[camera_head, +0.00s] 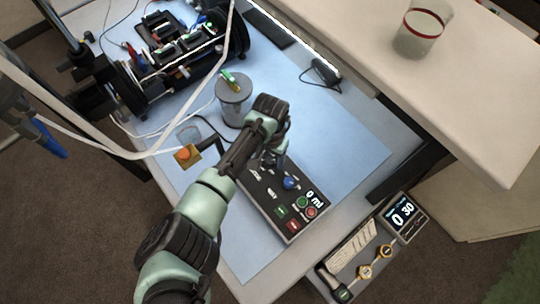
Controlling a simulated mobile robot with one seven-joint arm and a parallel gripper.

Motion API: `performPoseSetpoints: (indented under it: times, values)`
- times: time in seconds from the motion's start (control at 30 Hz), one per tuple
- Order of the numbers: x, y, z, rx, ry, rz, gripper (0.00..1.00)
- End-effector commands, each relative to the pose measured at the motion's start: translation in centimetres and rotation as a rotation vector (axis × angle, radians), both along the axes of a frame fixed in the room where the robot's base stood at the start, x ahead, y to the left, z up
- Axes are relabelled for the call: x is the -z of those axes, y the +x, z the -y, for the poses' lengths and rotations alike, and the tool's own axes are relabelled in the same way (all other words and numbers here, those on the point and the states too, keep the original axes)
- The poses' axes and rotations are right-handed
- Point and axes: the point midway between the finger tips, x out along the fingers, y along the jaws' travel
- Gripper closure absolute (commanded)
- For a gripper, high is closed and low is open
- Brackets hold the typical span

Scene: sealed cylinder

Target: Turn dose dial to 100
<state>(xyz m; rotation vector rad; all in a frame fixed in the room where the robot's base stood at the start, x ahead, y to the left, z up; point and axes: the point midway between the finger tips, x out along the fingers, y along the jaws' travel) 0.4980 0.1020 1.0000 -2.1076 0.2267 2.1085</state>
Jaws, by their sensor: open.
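A dark control panel (262,192) lies on the blue mat. Its small display (314,197) reads what looks like "0 ml". A blue round knob (291,183) beside the display looks like the dose dial; its marks are too small to read. My gripper (279,160) points down over the far end of the panel, just beyond the blue knob and apart from it. It is open, with nothing seen in it. My arm hides part of the panel's left and far side.
A lidded clear cylinder (234,100) stands behind my arm, with tubing near it. A black machine (185,45) fills the back left. A second unit (402,214) with a lit display and gold knobs sits front right. A raised shelf (470,100) borders the right.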

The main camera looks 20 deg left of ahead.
Motion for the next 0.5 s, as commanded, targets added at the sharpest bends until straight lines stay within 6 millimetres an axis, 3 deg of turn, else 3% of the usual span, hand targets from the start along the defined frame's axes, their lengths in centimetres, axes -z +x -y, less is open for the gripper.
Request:
performPoseSetpoints:
  times: [0.37, 0.4, 0.5]
  values:
    - [0.62, 0.01, -0.01, 0.000, 0.000, 0.001, 0.36]
    - [0.61, 0.01, -0.01, -0.001, 0.000, 0.001, 0.38]
    - [0.60, 0.01, -0.01, 0.000, 0.000, 0.001, 0.56]
